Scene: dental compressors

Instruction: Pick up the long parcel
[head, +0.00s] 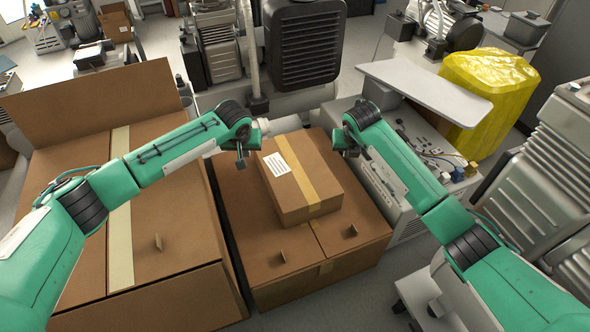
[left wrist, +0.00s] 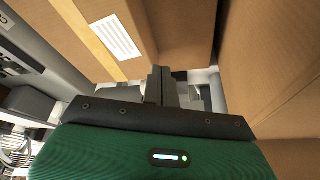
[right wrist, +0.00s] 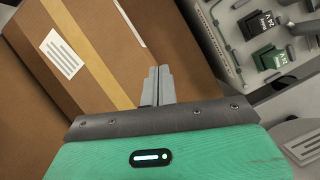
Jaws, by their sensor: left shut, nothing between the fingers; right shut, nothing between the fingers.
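A long brown cardboard parcel (head: 300,179) with a tan tape strip and a white label lies on top of a larger closed carton (head: 345,234). My left gripper (head: 241,161) is shut and empty, beside the parcel's left far corner. My right gripper (head: 347,153) is shut and empty, near the parcel's right far corner. The parcel also shows in the left wrist view (left wrist: 141,22) and in the right wrist view (right wrist: 105,45), with its label and tape visible. I cannot tell whether either gripper touches it.
A larger carton (head: 180,245) with a raised flap stands on the left, a narrow gap from the middle carton. A machine with cables and fittings (head: 400,150) stands close on the right. A yellow wrapped object (head: 487,90) and a grey panel (head: 425,90) are behind it.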

